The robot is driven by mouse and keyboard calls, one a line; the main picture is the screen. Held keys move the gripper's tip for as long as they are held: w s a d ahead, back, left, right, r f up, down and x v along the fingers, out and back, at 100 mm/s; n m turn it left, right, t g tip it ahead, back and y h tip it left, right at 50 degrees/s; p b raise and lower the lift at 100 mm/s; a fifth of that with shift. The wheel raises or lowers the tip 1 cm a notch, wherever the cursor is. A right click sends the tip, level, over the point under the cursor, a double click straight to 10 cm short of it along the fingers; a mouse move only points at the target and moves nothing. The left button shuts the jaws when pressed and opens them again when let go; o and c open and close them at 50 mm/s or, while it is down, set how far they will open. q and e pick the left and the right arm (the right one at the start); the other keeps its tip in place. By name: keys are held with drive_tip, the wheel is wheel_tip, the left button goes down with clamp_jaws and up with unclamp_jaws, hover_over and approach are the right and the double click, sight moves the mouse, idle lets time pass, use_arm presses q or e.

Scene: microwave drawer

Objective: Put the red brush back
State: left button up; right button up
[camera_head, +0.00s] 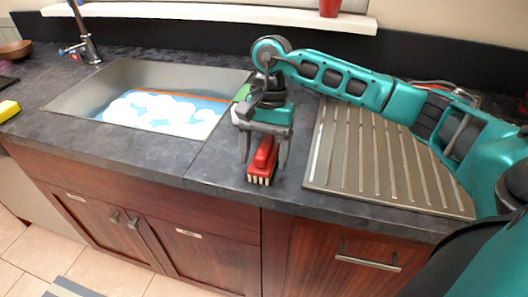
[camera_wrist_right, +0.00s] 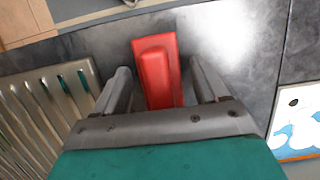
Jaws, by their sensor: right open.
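The red brush (camera_head: 264,160) rests on the dark countertop between the sink and the ribbed drainboard, its pale bristles toward the counter's front edge. It also shows in the right wrist view (camera_wrist_right: 158,72), red side facing the camera. My right gripper (camera_head: 264,166) is above the brush with its fingers spread on either side of it. In the right wrist view the right gripper (camera_wrist_right: 163,88) is open, with a visible gap between each finger and the brush. My left gripper is in neither view.
The sink (camera_head: 150,75) with foamy blue water lies to the left. The ribbed metal drainboard (camera_head: 375,165) lies to the right under my right arm. A green item (camera_head: 242,93) sits at the sink's right rim. A yellow sponge (camera_head: 8,109) is far left.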

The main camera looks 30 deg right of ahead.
drive_tip(key=v, duration=1.2)
drive_tip(key=shift+r, duration=0.2)
